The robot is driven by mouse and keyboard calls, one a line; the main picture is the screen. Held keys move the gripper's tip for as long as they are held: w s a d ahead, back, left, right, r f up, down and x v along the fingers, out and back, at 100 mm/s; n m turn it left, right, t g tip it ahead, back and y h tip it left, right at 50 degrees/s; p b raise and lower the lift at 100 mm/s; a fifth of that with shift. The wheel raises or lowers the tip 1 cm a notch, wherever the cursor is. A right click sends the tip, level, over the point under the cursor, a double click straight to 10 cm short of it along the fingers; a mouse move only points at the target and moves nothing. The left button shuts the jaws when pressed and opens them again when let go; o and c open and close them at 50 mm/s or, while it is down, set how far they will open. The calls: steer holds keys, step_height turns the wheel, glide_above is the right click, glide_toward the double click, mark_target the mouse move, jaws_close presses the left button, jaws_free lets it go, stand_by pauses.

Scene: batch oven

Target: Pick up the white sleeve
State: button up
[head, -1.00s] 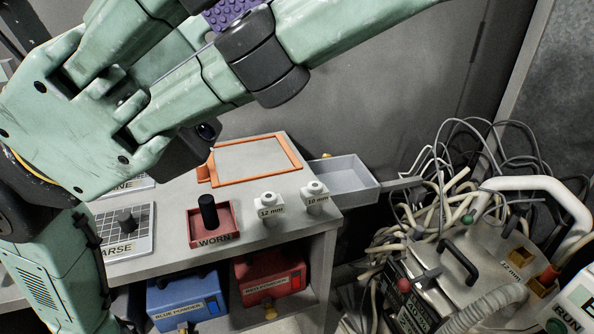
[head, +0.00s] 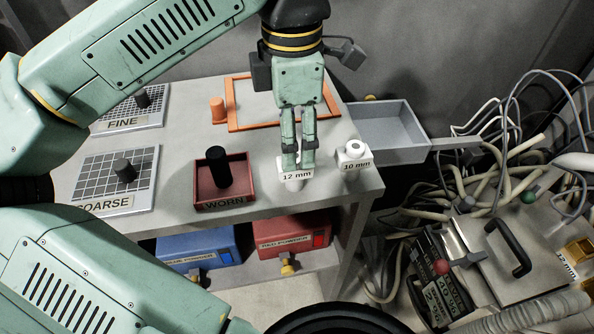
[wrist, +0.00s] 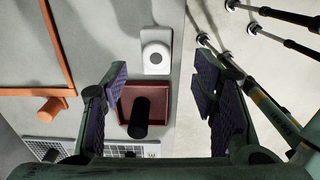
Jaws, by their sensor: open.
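Two small white blocks with round white tops stand near the front right of the grey bench. The one labelled 12 mm (head: 294,178) is mostly hidden in the head view by my gripper (head: 299,160). The one labelled 10 mm (head: 354,154) stands to its right, its white ring-shaped top in plain view. In the wrist view, a white sleeve with a dark hole (wrist: 155,57) sits on a white block, just above the red tray. My gripper points down, its fingers wide apart with nothing between the pads (wrist: 163,100). Whether a finger touches the 12 mm block cannot be told.
The red WORN tray (head: 242,190) holding a black cylinder (head: 218,166) is just left of the 12 mm block. An orange frame (head: 235,103) lies behind. A grey open bin (head: 395,130) and tangled cables (head: 500,180) are to the right.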

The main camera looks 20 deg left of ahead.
steer(key=f+b, duration=0.1)
steer(key=f, duration=0.1)
steer(key=f+b, duration=0.1)
steer(key=f, duration=0.1)
steer(key=f+b, duration=0.1)
steer(key=f, duration=0.2)
steer(key=shift+w+f, duration=0.1)
steer(key=shift+w, duration=0.15)
steer(key=shift+c, duration=0.3)
steer(key=c, duration=1.2)
